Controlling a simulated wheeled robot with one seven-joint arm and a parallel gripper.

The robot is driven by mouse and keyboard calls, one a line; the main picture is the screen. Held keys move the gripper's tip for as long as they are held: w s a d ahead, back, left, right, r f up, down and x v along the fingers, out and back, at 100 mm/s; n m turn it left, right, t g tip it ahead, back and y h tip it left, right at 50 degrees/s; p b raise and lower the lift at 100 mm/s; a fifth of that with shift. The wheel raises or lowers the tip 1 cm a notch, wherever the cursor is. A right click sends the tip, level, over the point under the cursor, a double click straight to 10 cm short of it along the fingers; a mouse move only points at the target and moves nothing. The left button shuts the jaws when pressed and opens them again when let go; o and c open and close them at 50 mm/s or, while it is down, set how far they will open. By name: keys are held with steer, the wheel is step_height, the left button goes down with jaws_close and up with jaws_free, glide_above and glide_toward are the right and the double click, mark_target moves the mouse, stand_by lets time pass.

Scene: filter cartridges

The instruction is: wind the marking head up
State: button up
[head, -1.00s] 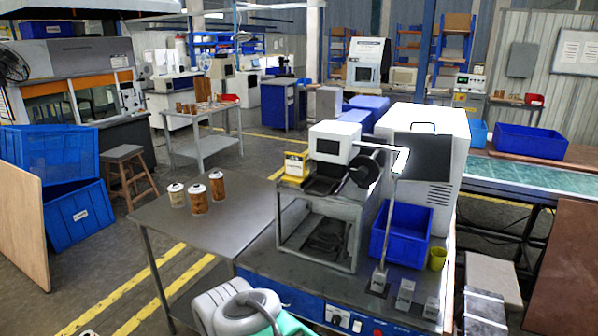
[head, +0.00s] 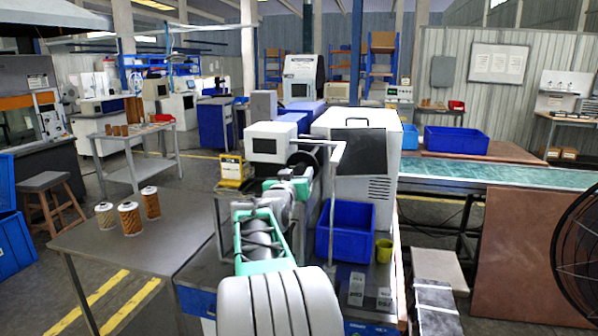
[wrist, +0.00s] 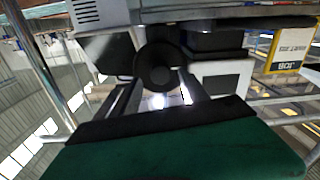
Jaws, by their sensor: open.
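The marking head (head: 272,142) is a white box with a dark front on a metal stand on the bench. Its black round handwheel (head: 303,159) is at its right side, partly hidden by my arm. In the wrist view, the handwheel (wrist: 157,66) faces the camera, with a lighter hub. My gripper (wrist: 158,97) is open, its two fingers pointing at the wheel from either side of the picture's middle. I cannot tell whether they touch its rim. In the head view my gripper (head: 303,174) is just in front of the wheel, its fingertips hard to see.
A bent light-coloured post (head: 333,200) stands close to the right of my arm. A blue bin (head: 346,232) and yellow cup (head: 384,250) are further right. A yellow sign (head: 231,171) stands left of the head. Several filter cartridges (head: 129,217) stand on the left table.

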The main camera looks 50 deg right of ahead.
mark_target(301, 169)
steer(key=x, duration=0.2)
steer(key=shift+w+d, duration=0.15)
steer(key=shift+d, duration=0.1)
steer(key=shift+a, duration=0.1)
jaws_close()
stand_by(0.3)
